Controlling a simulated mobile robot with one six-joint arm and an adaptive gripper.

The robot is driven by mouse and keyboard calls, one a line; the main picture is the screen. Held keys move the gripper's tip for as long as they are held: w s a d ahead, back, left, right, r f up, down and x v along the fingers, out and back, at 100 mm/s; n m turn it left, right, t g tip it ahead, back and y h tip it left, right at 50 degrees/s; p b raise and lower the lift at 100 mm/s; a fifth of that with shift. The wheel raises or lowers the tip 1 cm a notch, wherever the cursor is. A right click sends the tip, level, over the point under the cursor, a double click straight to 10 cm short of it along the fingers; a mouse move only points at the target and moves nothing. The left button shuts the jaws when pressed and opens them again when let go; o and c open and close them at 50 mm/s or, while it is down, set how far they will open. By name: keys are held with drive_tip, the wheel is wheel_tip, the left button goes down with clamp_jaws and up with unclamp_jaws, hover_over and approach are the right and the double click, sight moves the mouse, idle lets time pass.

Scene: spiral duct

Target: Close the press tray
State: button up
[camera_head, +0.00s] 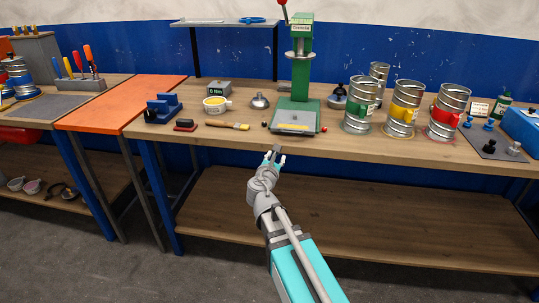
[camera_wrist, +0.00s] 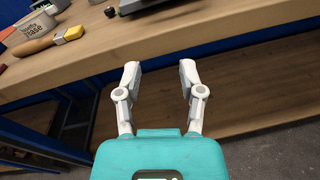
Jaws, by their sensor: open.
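The green press (camera_head: 301,60) stands on the wooden workbench, with a red-knobbed lever at its top. How far the tray sticks out is too small to tell. My gripper (camera_head: 275,155) is open and empty, just in front of the bench edge and below the press. In the wrist view my gripper (camera_wrist: 160,75) has its two fingers apart, pointing at the bench edge. A dark part at the top of the wrist view may be the press base.
A lower shelf (camera_head: 350,220) is clear.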

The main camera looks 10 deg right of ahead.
drive_tip(key=s+d+f+m+g, duration=0.9)
drive_tip(key=s+f+m, duration=0.15)
drive_tip(key=m, duration=0.75)
drive_tip(key=s+a+f+m+g+y, duration=0.2)
drive_tip(key=s+f+m+g+y, duration=0.1)
drive_tip(key=s+m, duration=0.2)
drive_tip(key=s+a+f+m+g+y, duration=0.3)
drive_tip(key=s+f+m, duration=0.1)
drive_tip(key=s+m, duration=0.2)
drive_tip(key=shift+a+g+y, duration=0.25)
drive_tip(key=shift+g+y, duration=0.15)
drive_tip(key=shift+w+d, duration=0.1)
drive_tip(key=shift+d, duration=0.05)
